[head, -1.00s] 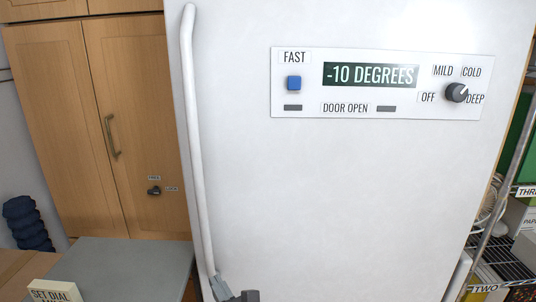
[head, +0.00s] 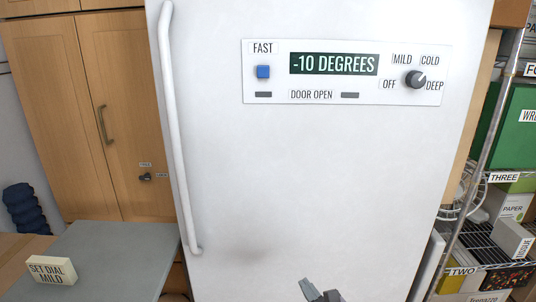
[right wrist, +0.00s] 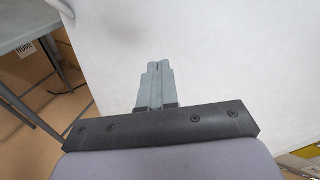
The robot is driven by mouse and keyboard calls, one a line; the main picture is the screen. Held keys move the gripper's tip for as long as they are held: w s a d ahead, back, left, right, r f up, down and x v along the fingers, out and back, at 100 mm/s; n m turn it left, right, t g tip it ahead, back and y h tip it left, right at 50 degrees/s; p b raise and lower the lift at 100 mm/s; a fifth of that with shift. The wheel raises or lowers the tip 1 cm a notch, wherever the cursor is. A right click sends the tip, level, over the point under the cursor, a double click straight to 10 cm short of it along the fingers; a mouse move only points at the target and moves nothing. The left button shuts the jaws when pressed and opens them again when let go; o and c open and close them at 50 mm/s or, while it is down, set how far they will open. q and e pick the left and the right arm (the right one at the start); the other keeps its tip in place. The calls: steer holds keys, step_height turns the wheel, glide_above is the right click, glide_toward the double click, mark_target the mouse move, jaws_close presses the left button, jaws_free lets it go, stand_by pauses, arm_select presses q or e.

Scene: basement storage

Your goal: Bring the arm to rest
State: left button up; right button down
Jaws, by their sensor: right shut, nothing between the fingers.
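My right gripper (head: 322,294) shows at the bottom edge of the head view, in front of the lower part of the white freezer door. In the right wrist view the right gripper (right wrist: 155,68) has its fingers together with nothing between them, and the white door fills the space beyond. The freezer (head: 300,180) has a long white handle (head: 174,130) on its left, and the gripper is apart from it. Its panel reads "-10 DEGREES", and the dial (head: 414,79) sits at the right of the panel. My left gripper is not in view.
A grey table (head: 115,255) with a "SET DIAL MILD" block (head: 52,271) stands at the lower left, before a wooden cabinet (head: 130,110). A wire shelf (head: 480,240) with boxes and a fan stands close on the right. A blue ribbed object (head: 27,210) is at the far left.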

steer(key=d+f+h, duration=0.2)
steer(key=d, duration=1.2)
steer(key=s+d+f+m+g+h, duration=0.15)
steer(key=s+f+m, duration=0.25)
steer(key=s+m, duration=0.55)
steer(key=s+d+f+m+g, duration=0.1)
steer(key=s+f+m+g, duration=0.35)
steer(key=m, duration=0.75)
steer(key=s+d+m, duration=0.4)
steer(key=s+m, duration=0.9)
steer(key=m, duration=0.2)
steer(key=a+r+m+t+p, duration=0.1)
steer(key=a+r+m+p, duration=0.3)
steer(key=a, duration=0.5)
steer(key=shift+a+r, duration=0.15)
steer(key=shift+a, duration=0.15)
steer(key=shift+w+m, duration=0.15)
steer(key=shift+m, duration=0.1)
